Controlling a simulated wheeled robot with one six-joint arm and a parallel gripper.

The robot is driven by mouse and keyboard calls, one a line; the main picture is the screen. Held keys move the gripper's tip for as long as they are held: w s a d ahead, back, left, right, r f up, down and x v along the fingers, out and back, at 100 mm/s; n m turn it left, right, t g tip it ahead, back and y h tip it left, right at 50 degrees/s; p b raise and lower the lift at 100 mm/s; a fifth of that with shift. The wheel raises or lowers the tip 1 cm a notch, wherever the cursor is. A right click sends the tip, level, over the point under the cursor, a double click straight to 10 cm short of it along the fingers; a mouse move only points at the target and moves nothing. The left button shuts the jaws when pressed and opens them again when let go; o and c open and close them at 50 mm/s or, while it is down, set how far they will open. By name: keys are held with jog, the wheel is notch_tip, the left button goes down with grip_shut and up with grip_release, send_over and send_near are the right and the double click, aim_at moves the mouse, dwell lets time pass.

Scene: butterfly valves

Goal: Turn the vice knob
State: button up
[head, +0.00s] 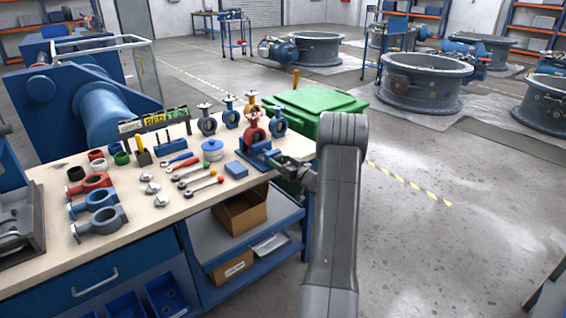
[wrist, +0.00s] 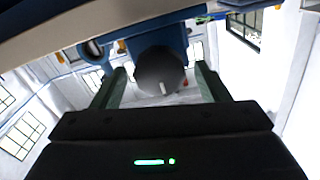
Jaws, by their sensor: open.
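The blue vice (head: 256,157) is at the right end of the workbench, and a red valve body (head: 252,134) sits on or right behind it. In the wrist view the vice's dark round knob (wrist: 158,70), with a small pale mark, stands out from a blue body (wrist: 160,40). My gripper (head: 291,171) is at the vice's right side, past the bench edge. In the wrist view its two green-grey fingers are apart, one on each side of the knob. I cannot tell whether they touch it. In the head view the knob is mostly hidden by the gripper.
A green bin (head: 316,103) stands close behind my arm. Below are a shelf (head: 262,243) and a cardboard box (head: 240,211). The floor to the right is clear.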

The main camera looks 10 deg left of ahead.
jog(key=c, duration=1)
jog(key=shift+f, duration=0.1)
jog(key=shift+f+m+b, duration=0.1)
jog(key=shift+m+b, duration=0.2)
jog(key=shift+b, duration=0.55)
